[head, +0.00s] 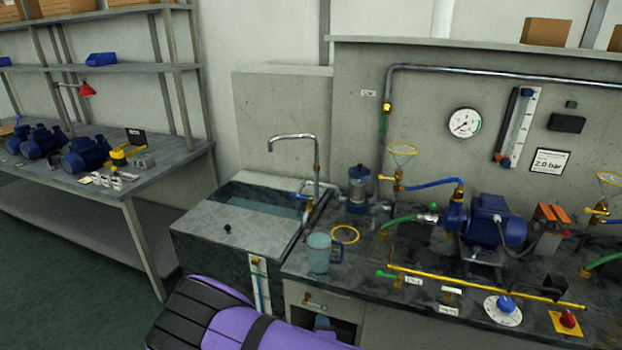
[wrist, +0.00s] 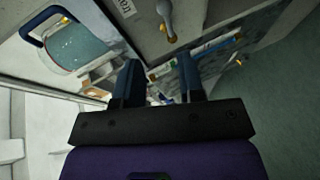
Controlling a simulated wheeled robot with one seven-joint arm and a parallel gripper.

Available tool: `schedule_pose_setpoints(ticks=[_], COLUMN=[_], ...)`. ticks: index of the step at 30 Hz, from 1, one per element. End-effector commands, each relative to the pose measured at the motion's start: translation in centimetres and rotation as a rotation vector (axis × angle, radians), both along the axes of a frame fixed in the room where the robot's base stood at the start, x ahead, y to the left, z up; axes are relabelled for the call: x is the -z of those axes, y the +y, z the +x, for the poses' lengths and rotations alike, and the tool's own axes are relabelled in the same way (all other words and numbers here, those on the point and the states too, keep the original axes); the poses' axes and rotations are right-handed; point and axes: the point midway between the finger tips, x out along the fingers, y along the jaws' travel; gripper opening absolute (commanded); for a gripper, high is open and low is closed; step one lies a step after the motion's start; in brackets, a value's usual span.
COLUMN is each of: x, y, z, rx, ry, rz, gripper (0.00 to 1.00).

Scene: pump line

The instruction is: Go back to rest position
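In the wrist view my gripper (wrist: 160,76) shows as two dark blue fingers standing apart, with nothing held between them. In the head view my purple and black arm crosses the bottom, in front of the sink and counter; my fingertips cannot be made out there. A clear jug (head: 319,253) with a blue handle and bluish contents stands upright on the counter beside the sink. The jug also shows at the upper left of the wrist view (wrist: 78,46), apart from my fingers.
The sink (head: 253,202) with its tap (head: 316,165) is left of the jug. A blue pump (head: 487,220), pipes and valves crowd the counter to the right. A workbench (head: 120,186) with several blue motors stands at the left. Green floor (head: 60,255) is open in front of it.

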Motion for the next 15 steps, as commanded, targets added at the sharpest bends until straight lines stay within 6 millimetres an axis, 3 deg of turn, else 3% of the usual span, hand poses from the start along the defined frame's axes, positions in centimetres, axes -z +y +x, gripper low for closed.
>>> schedule_pose_setpoints(ticks=[15], x=[-11.5], y=[0.3], z=[4.8], rx=[0.318], ry=[0.348], rz=[0.425], gripper=[0.36])
